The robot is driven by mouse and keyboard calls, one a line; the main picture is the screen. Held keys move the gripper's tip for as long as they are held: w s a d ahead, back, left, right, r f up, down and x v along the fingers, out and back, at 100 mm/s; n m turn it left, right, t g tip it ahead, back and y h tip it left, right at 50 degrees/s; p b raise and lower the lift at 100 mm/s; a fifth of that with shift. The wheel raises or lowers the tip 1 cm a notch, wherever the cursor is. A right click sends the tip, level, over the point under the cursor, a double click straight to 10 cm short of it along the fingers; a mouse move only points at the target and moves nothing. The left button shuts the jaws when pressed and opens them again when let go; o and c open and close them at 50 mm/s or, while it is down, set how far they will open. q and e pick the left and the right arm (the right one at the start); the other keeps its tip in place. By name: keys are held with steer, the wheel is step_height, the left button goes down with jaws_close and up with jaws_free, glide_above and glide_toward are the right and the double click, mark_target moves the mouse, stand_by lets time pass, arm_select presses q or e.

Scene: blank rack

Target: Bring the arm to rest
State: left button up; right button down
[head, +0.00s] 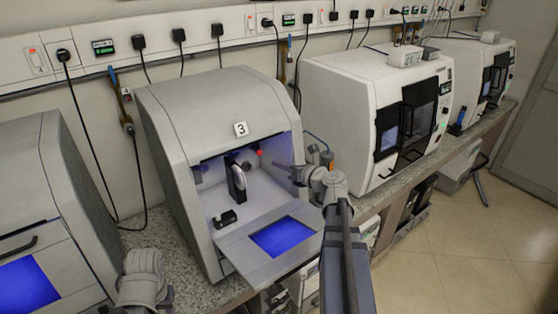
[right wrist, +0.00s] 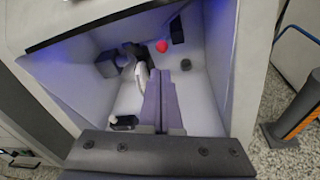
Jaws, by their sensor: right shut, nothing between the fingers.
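My right arm reaches up from the bottom of the head view, and its gripper (head: 286,170) is at the right side of the open front of the machine marked 3 (head: 200,105). In the right wrist view the gripper's two fingers (right wrist: 160,85) lie together, shut and empty, pointing into the white chamber. A grey part of my left arm shows at the bottom left of the head view. Its gripper fingers are not visible.
The machine's lowered door (head: 235,255) has a blue window. Inside are a black-and-white fixture (head: 237,177), a red knob (head: 260,152) and a small dark block (head: 225,218). More white machines (head: 340,95) stand along the counter. Floor (head: 460,245) at right is clear.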

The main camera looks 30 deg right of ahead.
steer(key=shift+s, duration=0.25)
steer(key=s+a+f+n+g+y, duration=0.1)
steer(key=s+a+f+n+g, duration=0.2)
steer(key=a+n, duration=0.5)
steer(key=s+a+f+n+g+y+b, duration=0.1)
steer(key=a+f+n+g, duration=0.2)
steer(key=a+f+n, duration=0.5)
steer(key=s+a+f+n+g+y, duration=0.15)
steer(key=a+n+g, duration=0.3)
steer(key=a, duration=0.65)
steer(key=s+a+f+n+g+h, duration=0.2)
steer(key=s+a+f+n+h, duration=0.1)
steer(key=s+n, duration=0.5)
steer(key=s+a+f+n+g+h+b, duration=0.1)
steer(key=s+a+f+n+g+h, duration=0.2)
steer(key=s+n, duration=0.4)
steer(key=a+n+h, duration=0.1)
steer(key=n+h, duration=0.1)
steer(key=n, duration=0.4)
steer(key=shift+s+f+b, duration=0.3)
steer(key=shift+s+f, duration=0.05)
steer(key=shift+f, duration=0.05)
